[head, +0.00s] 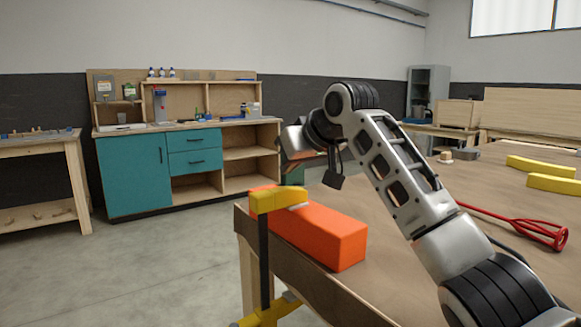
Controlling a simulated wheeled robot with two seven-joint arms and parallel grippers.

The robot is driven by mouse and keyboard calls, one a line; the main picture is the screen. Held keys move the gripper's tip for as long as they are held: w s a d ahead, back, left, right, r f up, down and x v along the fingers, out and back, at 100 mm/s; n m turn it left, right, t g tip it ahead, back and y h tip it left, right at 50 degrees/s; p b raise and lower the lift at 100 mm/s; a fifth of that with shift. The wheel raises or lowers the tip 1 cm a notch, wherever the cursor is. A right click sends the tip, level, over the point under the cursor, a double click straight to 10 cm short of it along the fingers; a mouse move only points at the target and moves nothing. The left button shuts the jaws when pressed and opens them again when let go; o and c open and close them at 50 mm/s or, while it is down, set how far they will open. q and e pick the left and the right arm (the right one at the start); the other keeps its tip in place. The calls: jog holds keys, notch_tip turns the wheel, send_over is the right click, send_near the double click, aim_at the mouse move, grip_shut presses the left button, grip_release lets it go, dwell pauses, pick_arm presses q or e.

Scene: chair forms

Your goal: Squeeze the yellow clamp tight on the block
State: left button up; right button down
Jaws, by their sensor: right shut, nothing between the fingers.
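An orange block (345,246) lies on the near left edge of the wooden table. The yellow clamp (264,202) stands upright at the table's edge, with its upper jaw over the left end of the block. Its dark bar runs down beside the table, and its yellow lower part is below the tabletop, near the bottom of the picture. I cannot tell how firmly the jaw presses on the block. My right gripper (333,181) is shut and empty, above and behind the block, apart from the clamp. My left gripper is not in view.
A teal cabinet (133,173) and a wooden workbench (40,137) stand behind. The floor at left is clear.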

aim_at(291, 189)
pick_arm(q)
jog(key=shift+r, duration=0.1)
pick_arm(e)
jog(key=shift+f, duration=1.25)
dwell(0.5)
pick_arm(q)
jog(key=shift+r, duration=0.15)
pick_arm(e)
jog(key=shift+f, duration=0.4)
